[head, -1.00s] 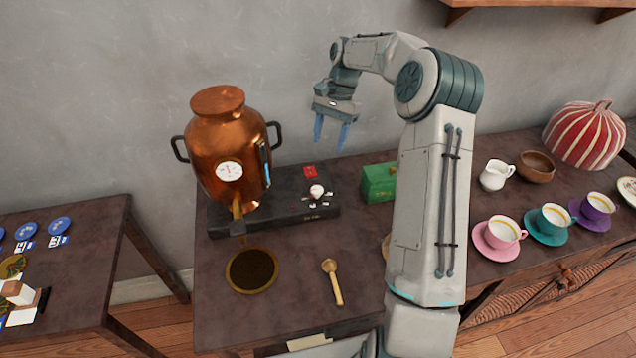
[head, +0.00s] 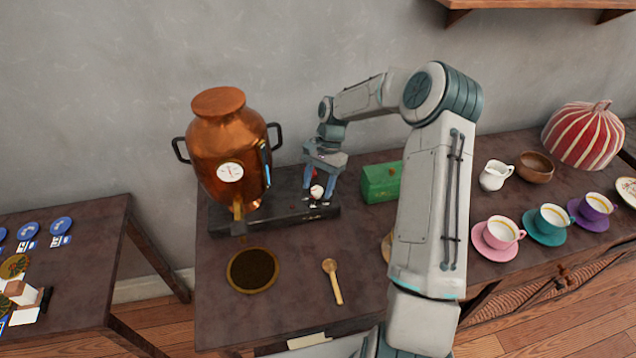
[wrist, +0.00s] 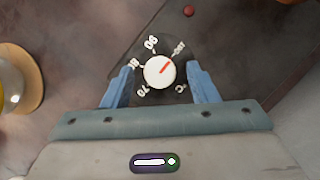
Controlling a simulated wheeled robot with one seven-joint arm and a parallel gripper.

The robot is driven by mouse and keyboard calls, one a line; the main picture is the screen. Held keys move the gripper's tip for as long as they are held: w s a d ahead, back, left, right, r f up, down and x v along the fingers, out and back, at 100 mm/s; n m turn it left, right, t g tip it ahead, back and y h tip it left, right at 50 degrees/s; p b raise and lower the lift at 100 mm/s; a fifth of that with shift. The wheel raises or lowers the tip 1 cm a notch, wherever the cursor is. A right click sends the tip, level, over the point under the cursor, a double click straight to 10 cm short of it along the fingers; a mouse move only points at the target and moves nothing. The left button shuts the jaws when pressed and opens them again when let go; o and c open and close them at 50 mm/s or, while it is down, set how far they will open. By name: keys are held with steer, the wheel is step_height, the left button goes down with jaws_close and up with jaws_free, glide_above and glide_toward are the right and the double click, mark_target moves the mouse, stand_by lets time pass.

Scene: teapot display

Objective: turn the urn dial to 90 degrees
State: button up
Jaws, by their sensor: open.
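The copper urn (head: 222,150) stands on the left of the dark table, with a round gauge on its front. Its white dial (head: 317,191) sits on the black base (head: 270,212) to the urn's right. In the wrist view my gripper (wrist: 160,88) is open, one finger on each side of the dial, with gaps showing.
A green box (head: 381,183) stands just right of the base. Cups on saucers and a white jug (head: 495,175) stand farther right.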

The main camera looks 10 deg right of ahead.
steer(key=shift+c, duration=0.3)
steer(key=c, duration=0.9)
steer(key=shift+a, duration=0.1)
steer(key=n+h, duration=0.1)
steer(key=n, duration=0.1)
steer(key=n+g+h, duration=0.1)
steer(key=n, duration=0.2)
steer(key=shift+w+a+n, duration=0.1)
steer(key=shift+w+n, duration=0.05)
steer(key=shift+n, duration=0.15)
steer(key=n+h, duration=0.1)
steer(key=n, duration=0.2)
steer(key=n+h, duration=0.1)
steer(key=n, duration=0.2)
steer(key=shift+a+b, duration=0.2)
steer(key=shift+b, duration=0.2)
